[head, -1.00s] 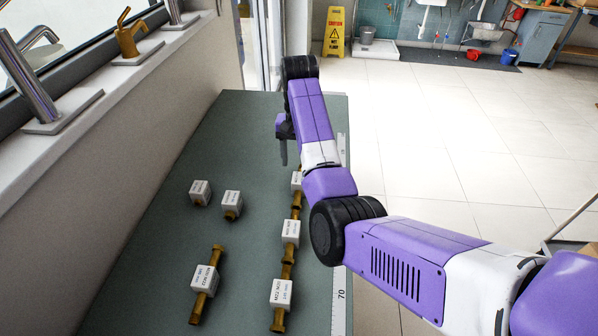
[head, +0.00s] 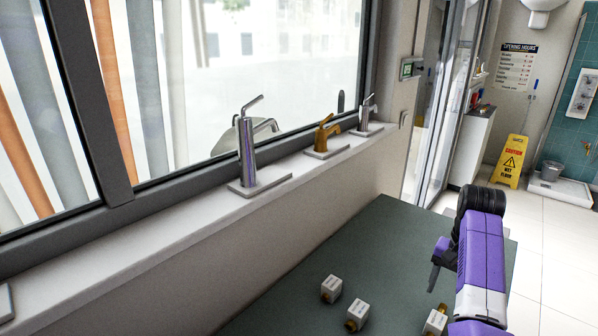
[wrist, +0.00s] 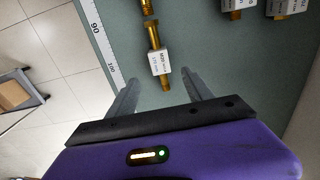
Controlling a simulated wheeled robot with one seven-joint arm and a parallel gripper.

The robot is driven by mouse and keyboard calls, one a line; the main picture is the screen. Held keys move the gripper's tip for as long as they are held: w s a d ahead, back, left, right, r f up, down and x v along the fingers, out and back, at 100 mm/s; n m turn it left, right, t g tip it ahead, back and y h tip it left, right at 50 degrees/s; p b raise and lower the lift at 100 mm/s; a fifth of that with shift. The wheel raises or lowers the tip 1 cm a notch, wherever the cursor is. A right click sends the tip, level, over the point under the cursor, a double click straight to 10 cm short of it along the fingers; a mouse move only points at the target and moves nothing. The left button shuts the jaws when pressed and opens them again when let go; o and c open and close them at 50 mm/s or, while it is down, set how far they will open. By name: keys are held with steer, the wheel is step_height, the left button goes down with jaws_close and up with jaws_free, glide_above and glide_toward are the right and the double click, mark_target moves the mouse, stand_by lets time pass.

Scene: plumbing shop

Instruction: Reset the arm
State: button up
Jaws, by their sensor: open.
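My arm is purple and reaches over the green table (head: 395,222) at the right of the head view. My gripper (head: 434,277) points down over the table there, partly hidden by the wrist. In the wrist view my gripper (wrist: 160,82) is open, its two grey fingers apart with nothing held between them. A brass fitting with a white labelled block (wrist: 158,63) lies on the table just beyond and between the fingertips, apart from them as far as I can tell.
White blocks with brass fittings (head: 331,289) (head: 357,315) lie on the table. A ruler strip (wrist: 100,42) runs along the table edge. Taps (head: 247,155) stand on the window sill. A yellow caution sign (head: 510,162) stands on the open floor beyond.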

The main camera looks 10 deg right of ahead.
steer(key=w+d+r+n+t+h, duration=0.25)
steer(key=w+d+t+h, duration=0.25)
steer(key=w+d+t, duration=0.25)
steer(key=s+a+f+n+t+b, duration=0.25)
steer(key=s+a+n+t, duration=0.5)
steer(key=s+a, duration=1.15)
steer(key=s+a+y, duration=0.1)
steer(key=s+a, duration=0.3)
steer(key=s, duration=0.5)
steer(key=s+a+y+b, duration=0.1)
steer(key=s+a, duration=0.4)
steer(key=s, duration=0.5)
steer(key=s+a+y, duration=0.3)
steer(key=s+a, duration=0.1)
steer(key=s, duration=0.6)
steer(key=shift+a+f, duration=0.3)
steer(key=shift+w, duration=0.1)
